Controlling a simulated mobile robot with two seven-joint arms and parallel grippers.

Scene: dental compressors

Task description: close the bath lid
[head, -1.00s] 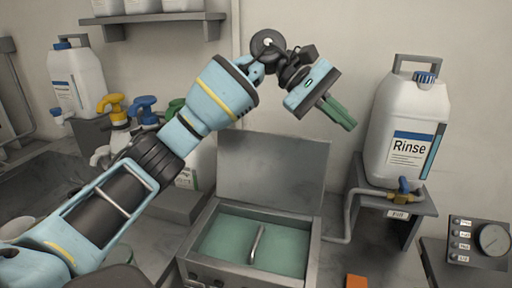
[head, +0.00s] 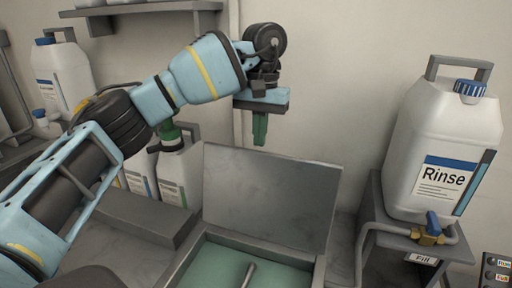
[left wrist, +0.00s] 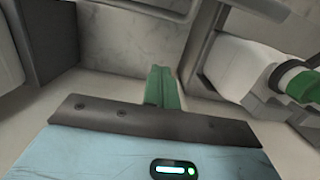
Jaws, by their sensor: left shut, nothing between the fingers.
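The bath (head: 190,254) is a grey metal box holding green liquid, at the bottom of the head view, with its front cut off. Its flat grey lid (head: 268,203) stands open, raised upright at the back edge. A thin metal handle or rod (head: 249,272) shows over the liquid. My left gripper (head: 260,143) has green fingers that are shut and empty, pointing down. In the head view it appears just above the lid's top edge, seemingly behind it. The fingers also show in the left wrist view (left wrist: 161,88). My right gripper is not in view.
A white Rinse jug (head: 425,150) stands on a grey stand (head: 372,210) with a tap and pipe at the right. White bottles (head: 180,170) stand behind a grey block (head: 140,218) at the left. A shelf (head: 150,10) is above, and the wall is close behind.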

